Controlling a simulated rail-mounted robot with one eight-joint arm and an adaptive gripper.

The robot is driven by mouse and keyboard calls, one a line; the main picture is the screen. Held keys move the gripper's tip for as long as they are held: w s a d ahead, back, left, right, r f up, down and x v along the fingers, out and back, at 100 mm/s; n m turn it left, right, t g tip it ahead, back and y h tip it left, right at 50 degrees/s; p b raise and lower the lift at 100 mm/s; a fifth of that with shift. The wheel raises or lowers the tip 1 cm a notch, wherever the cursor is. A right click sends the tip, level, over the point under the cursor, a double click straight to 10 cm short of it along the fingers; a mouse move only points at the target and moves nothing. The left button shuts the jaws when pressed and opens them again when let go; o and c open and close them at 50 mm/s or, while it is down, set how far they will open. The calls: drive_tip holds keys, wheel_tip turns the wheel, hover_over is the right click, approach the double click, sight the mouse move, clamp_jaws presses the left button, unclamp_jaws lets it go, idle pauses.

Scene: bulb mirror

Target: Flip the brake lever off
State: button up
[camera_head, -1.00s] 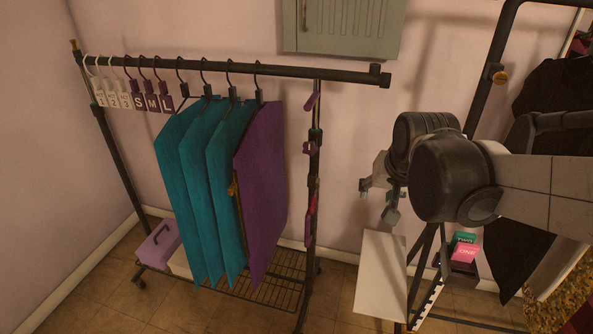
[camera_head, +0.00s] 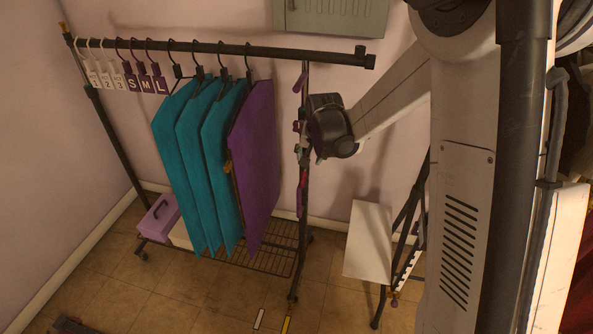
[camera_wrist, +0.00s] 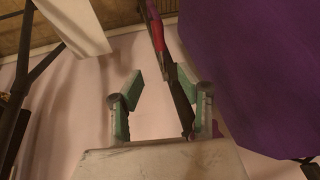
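A wheeled clothes rack (camera_head: 225,48) stands at the left in the head view. Its right post (camera_head: 303,255) carries small pink and red parts; a red part (camera_wrist: 156,32) on a dark bar also shows in the wrist view. I cannot tell which part is the brake lever. A caster (camera_head: 292,298) is at the post's foot. My gripper (camera_wrist: 160,88) has its two green-tipped fingers apart, with the dark bar near the right finger. In the head view my wrist is beside the post at mid-upper height and mostly hides the fingers.
Teal panels (camera_head: 196,165) and a purple panel (camera_head: 253,165) hang left of the post; the purple one is close on the right in the wrist view (camera_wrist: 255,70). A white board (camera_head: 368,242) stands right of the rack.

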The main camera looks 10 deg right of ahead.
sight(305, 173)
drive_tip(key=x, duration=1.4)
clamp_jaws()
idle(0.4)
